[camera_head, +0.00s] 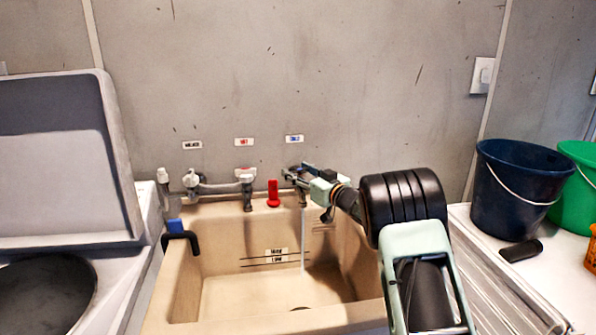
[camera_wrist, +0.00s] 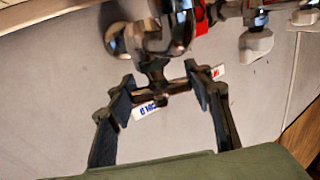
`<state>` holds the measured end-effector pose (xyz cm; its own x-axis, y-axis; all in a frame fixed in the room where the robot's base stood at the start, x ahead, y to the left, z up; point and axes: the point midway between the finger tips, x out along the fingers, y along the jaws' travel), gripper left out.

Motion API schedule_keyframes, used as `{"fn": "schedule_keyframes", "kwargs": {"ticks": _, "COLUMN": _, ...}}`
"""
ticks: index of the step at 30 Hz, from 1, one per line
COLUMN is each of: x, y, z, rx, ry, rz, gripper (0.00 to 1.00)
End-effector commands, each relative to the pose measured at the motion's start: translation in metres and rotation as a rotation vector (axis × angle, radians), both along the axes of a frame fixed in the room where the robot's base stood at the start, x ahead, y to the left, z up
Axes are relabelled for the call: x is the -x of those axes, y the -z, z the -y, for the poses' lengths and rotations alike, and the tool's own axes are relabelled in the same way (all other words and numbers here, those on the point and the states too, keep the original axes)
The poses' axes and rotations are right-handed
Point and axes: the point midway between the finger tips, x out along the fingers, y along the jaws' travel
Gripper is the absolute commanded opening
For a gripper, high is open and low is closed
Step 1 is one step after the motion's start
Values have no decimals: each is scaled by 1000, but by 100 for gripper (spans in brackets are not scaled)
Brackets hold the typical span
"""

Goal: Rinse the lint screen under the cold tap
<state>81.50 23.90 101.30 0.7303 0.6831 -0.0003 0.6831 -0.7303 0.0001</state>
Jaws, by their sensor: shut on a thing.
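My gripper (camera_head: 303,178) reaches over the back of the sink to the cold tap, below the blue-lettered label (camera_head: 294,139). In the wrist view my gripper (camera_wrist: 158,88) has its two dark fingers at either end of the dark crossbar handle of the cold tap (camera_wrist: 152,97), shut on it. A thin stream of water (camera_head: 303,245) falls from this tap into the beige sink (camera_head: 205,300). The tap body is partly hidden by my gripper in the head view. I cannot make out a lint screen in either view.
The hot tap (camera_head: 246,178) and the washer tap (camera_head: 191,181) stand left of the cold tap. A red upright piece (camera_head: 273,195) is close by. A black hook-shaped piece (camera_head: 180,238) hangs on the left rim. Buckets (camera_head: 518,190) stand on the right counter.

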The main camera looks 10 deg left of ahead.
Motion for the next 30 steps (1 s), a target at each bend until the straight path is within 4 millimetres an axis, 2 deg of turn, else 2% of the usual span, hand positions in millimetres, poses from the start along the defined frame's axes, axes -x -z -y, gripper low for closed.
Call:
{"fn": "schedule_keyframes", "kwargs": {"ticks": 2, "x": 0, "y": 3, "z": 0, "rx": 2, "ry": 1, "rz": -4, "gripper": 22}}
{"fn": "schedule_keyframes", "kwargs": {"ticks": 3, "x": 0, "y": 3, "z": 0, "rx": 2, "ry": 1, "rz": -4, "gripper": 48}}
{"fn": "schedule_keyframes", "kwargs": {"ticks": 8, "x": 0, "y": 2, "z": 0, "rx": 1, "ry": 1, "rz": -2, "gripper": 65}}
{"fn": "schedule_keyframes", "kwargs": {"ticks": 20, "x": 4, "y": 0, "z": 4, "rx": 0, "ry": 3, "rz": -1, "gripper": 65}}
{"fn": "schedule_keyframes", "kwargs": {"ticks": 25, "x": 19, "y": -1, "z": 18, "rx": -1, "ry": 3, "rz": -1, "gripper": 65}}
{"fn": "schedule_keyframes", "kwargs": {"ticks": 30, "x": 42, "y": -1, "z": 42, "rx": -1, "ry": 5, "rz": -1, "gripper": 65}}
